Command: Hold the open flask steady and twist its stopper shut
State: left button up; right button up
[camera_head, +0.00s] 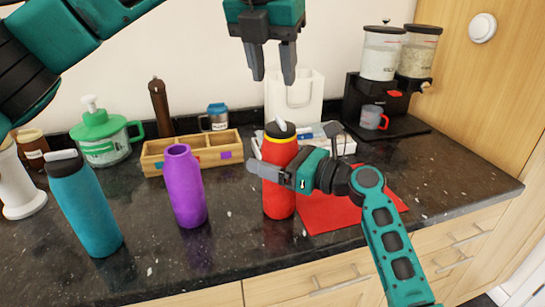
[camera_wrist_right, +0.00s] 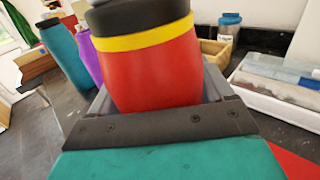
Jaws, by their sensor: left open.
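The red flask (camera_head: 279,195) stands upright on the dark counter, partly on or beside a red cloth. It has a yellow band below its black stopper (camera_head: 280,129), which has a pale loop on top. My right gripper (camera_head: 266,171) reaches in from the right at the flask's upper body. The right wrist view shows the red flask (camera_wrist_right: 150,75) between its two fingers, which press against both sides. My left gripper (camera_head: 273,77) is open and empty, pointing down above the stopper with a clear gap.
A purple bottle (camera_head: 186,190) without a visible lid and a teal flask (camera_head: 86,208) stand to the left. The red cloth (camera_head: 325,216) lies at right.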

jog(key=c, duration=0.7)
pick_arm(q)
jog(key=shift+o, duration=1.3)
pick_arm(e)
jog(key=shift+c, duration=0.4)
pick_arm(q)
jog(key=shift+o, duration=0.7)
jog(key=shift+f+n, duration=0.1)
jog(key=shift+n, duration=0.3)
jog(key=shift+o, duration=1.4)
jog(key=n+h, duration=0.1)
jog(key=n, duration=0.2)
jog(key=shift+s+a+g, duration=0.1)
jog(key=shift+g, duration=0.2)
jog(key=n+h, duration=0.6)
jog(key=n, duration=1.3)
send_near(279, 119)
notch_tip(279, 119, up, 3)
jog(key=a, duration=0.2)
jog(key=n, duration=0.3)
jog(key=shift+g, duration=0.3)
jog(key=x, duration=1.1)
jog(key=shift+s+a+f, duration=0.1)
jog(key=shift+a+f, duration=0.05)
jog(key=shift+f, duration=0.15)
jog(key=shift+c, duration=0.3)
jog(key=c, duration=0.9)
